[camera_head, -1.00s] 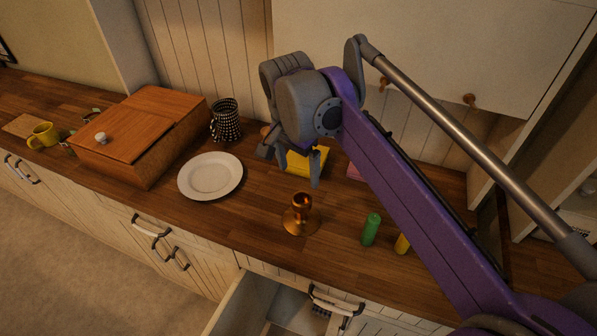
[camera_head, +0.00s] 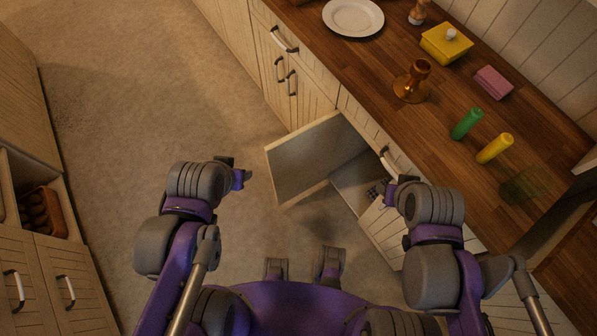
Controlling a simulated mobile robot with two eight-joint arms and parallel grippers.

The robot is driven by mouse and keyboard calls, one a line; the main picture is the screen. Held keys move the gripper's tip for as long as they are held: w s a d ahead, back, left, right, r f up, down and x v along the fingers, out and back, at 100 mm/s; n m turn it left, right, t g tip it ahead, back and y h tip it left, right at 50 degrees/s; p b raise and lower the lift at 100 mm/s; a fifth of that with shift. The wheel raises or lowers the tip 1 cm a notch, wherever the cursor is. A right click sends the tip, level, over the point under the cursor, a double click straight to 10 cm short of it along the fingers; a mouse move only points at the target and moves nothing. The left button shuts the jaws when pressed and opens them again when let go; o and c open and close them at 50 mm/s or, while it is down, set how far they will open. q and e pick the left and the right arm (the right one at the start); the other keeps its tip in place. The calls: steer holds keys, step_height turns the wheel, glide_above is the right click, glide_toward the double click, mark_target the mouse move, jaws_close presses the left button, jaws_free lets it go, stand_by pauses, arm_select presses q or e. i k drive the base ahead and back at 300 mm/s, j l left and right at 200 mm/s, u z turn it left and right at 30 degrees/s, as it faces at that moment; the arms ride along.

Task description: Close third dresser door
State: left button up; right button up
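A cabinet door (camera_head: 305,155) under the counter stands swung open, its inner face towards the floor area. The dark cabinet inside (camera_head: 352,182) shows behind it, partly hidden by my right arm. My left gripper (camera_head: 241,177) is over the floor, a little left of the open door's free edge and apart from it. Its fingers are too small and dark to read. My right gripper (camera_head: 394,185) is in front of the cabinet front, close in the picture to a drawer handle (camera_head: 388,160). I cannot tell whether it touches the handle or whether its fingers are open.
Another cabinet (camera_head: 40,250) stands at the left. The floor (camera_head: 150,90) between is clear.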

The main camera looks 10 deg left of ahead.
mark_target(300, 160)
steer(key=k+l+z, duration=0.1)
steer(key=k+z, duration=0.2)
steer(key=k, duration=0.35)
steer(key=z, duration=1.75)
steer(key=k+j+z, duration=0.1)
steer(key=j+z, duration=0.2)
steer(key=k+j+z, duration=0.15)
steer(key=j+z, duration=0.15)
steer(key=j, duration=0.2)
steer(key=k+j, duration=0.15)
steer(key=j, duration=0.25)
steer(key=k+j, duration=0.15)
steer(key=j, duration=0.25)
steer(key=k+j, duration=0.2)
steer(key=j, duration=0.2)
steer(key=k+j, duration=0.15)
steer(key=j, duration=0.25)
steer(key=k+j, duration=0.15)
steer(key=j, duration=0.25)
steer(key=k+j, duration=0.15)
steer(key=j, duration=0.25)
steer(key=k+j, duration=0.2)
steer(key=j, duration=0.2)
steer(key=i+u, duration=0.15)
steer(key=u, duration=0.15)
